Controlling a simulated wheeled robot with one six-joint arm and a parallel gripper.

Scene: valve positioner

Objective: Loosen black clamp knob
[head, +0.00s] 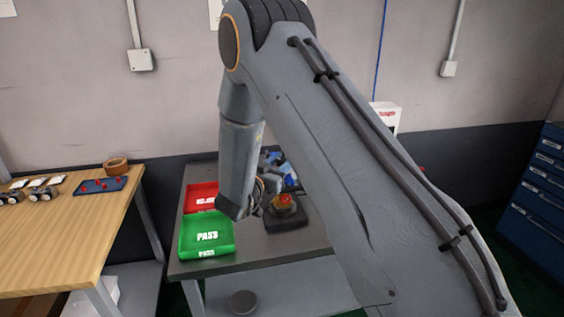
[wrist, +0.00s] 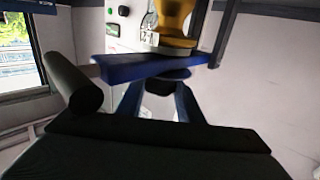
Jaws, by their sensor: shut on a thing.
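In the wrist view, the two blue fingers of my gripper (wrist: 162,95) come together on a small dark piece (wrist: 160,87) just under a blue bar (wrist: 150,67). This looks like the black clamp knob, but its shape is mostly hidden. A gold-yellow part (wrist: 175,22) stands above and behind the bar. A black cylinder (wrist: 70,83) sticks out at the left; I cannot tell what it belongs to. In the head view, my arm covers much of the fixture; blue parts (head: 291,180) show beside it on the grey table.
On the grey table (head: 290,246) are a red REJECT tray (head: 200,197), a green PASS tray (head: 206,236) and a black base (head: 287,219) carrying a red and yellow part (head: 284,201). A wooden bench (head: 70,232) stands left, blue drawers (head: 545,190) far right.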

